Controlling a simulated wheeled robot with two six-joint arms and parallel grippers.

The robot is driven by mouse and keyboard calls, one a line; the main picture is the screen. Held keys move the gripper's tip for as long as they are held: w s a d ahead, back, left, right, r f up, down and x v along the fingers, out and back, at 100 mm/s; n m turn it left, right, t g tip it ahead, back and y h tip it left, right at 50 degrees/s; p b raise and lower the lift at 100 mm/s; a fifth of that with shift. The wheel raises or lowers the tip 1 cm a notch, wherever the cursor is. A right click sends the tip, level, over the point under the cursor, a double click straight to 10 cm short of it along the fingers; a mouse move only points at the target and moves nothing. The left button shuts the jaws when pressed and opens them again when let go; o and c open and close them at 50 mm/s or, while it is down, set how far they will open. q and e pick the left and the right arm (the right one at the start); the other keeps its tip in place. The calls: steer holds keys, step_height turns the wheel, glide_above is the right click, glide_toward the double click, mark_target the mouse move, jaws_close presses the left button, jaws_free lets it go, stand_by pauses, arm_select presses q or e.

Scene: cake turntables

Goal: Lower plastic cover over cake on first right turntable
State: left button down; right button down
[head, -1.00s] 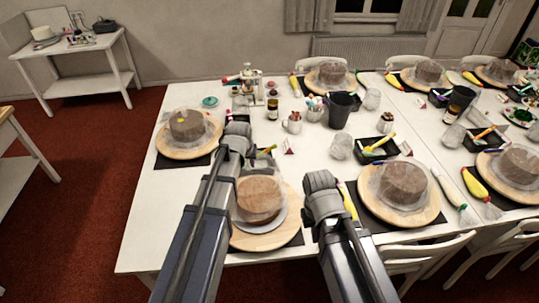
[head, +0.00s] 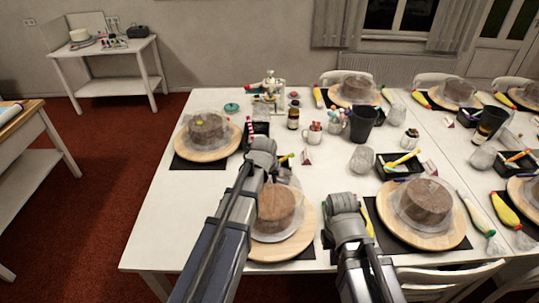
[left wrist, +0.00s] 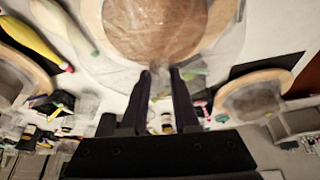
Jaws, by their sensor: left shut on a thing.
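A brown cake (head: 277,207) sits on a plate on a round wooden turntable (head: 300,243) at the near table edge. My left gripper (head: 264,168) is at the far left side of this cake, its fingers hidden in the head view. In the left wrist view its fingers (left wrist: 162,73) are shut at the edge of a clear plastic cover (left wrist: 110,50), beside the cake (left wrist: 155,25). How far the cover is lowered over the cake I cannot tell. My right gripper (head: 346,208) is right of the turntable; its fingers are hidden.
Plastic-covered cakes on turntables stand to the left (head: 208,130) and right (head: 425,203), with more at the back. A black tray (head: 400,165), a dark cup (head: 363,124) and a mug (head: 313,137) stand behind. The white table (head: 165,225) is bare at its near left.

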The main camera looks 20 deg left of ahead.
mark_target(269, 189)
arm_select(q)
step_height(269, 189, up, 10)
steer(key=p, duration=0.8)
steer(key=shift+p, duration=0.3)
steer(key=shift+f, duration=0.1)
step_height(269, 189, down, 16)
steer(key=b, duration=1.6)
steer(key=shift+f+b, duration=0.35)
steer(key=shift+b, duration=0.05)
steer(key=c, duration=0.6)
jaws_free()
steer(key=shift+r, duration=0.1)
